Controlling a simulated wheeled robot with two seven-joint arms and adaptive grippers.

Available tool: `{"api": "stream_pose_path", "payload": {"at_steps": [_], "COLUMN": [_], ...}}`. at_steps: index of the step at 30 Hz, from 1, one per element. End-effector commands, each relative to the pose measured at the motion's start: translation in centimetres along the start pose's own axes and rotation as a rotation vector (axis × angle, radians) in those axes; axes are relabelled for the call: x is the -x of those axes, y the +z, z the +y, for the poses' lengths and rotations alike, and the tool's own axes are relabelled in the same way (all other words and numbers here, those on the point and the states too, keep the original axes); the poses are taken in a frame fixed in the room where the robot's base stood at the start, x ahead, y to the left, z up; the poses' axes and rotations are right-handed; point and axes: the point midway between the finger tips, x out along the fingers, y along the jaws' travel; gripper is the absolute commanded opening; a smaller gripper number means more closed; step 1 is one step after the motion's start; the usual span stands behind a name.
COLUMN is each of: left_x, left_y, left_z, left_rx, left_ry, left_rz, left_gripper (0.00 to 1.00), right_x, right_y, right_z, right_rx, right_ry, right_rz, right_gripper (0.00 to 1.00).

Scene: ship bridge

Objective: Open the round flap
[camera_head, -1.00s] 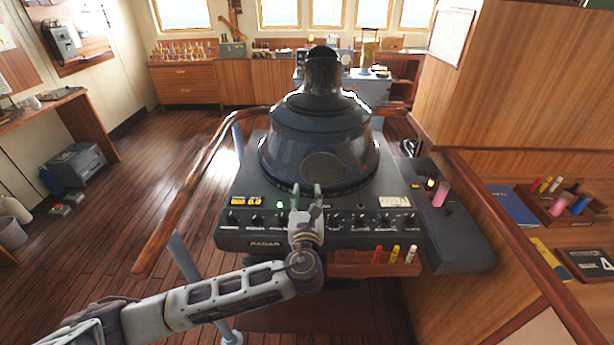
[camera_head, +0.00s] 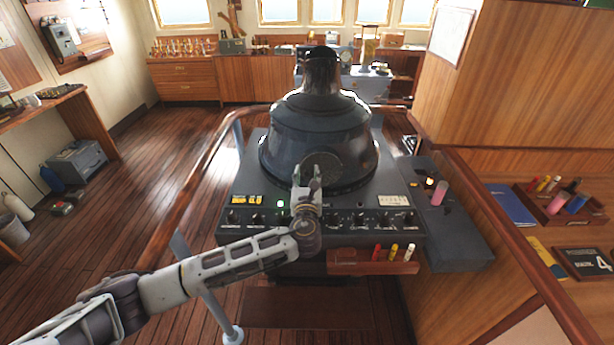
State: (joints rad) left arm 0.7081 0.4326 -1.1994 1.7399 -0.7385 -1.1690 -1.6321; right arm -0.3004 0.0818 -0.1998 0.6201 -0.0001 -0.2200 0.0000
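The round flap (camera_head: 325,172) is a dark grey disc on the front of the black dome (camera_head: 318,128) of the radar console. My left gripper (camera_head: 302,172) is raised in front of the flap's lower left edge. From here its fingers overlap the flap's rim; I cannot tell whether they touch it. The fingers are seen nearly edge-on, so their gap is unclear. The flap looks closed or nearly so; a small gap would not show at this angle. My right gripper is not in view.
The console panel (camera_head: 345,222) has several knobs and lamps below the dome. A tray of markers (camera_head: 372,262) hangs at its front edge. A wooden handrail (camera_head: 190,190) curves along the left. A dark side shelf (camera_head: 455,225) holds a pink cylinder on the right.

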Motion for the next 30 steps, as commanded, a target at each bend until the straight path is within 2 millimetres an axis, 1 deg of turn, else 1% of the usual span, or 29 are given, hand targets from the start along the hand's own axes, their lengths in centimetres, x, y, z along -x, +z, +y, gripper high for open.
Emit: {"api": "stream_pose_path", "payload": {"at_steps": [8,11,17,18,30], "left_x": [-0.07,-0.06,-0.06,-0.06,-0.13], "left_y": [-0.01,0.00,0.00,0.00,-0.01], "left_z": [-0.01,-0.01,0.00,0.00,-0.07], "left_rx": [0.000,0.000,0.000,0.000,0.000], "left_ry": [0.000,0.000,0.000,0.000,0.002], "left_rz": [0.000,0.000,0.000,0.000,0.000], "left_gripper": [0.38,0.28,0.02,0.00,0.00], "right_x": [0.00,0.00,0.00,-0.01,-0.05], "right_y": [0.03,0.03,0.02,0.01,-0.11], "right_z": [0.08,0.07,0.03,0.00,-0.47], "right_rx": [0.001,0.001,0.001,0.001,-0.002], "right_ry": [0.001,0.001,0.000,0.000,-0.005], "right_rz": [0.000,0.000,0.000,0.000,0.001], "right_gripper": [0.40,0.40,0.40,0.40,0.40]}}
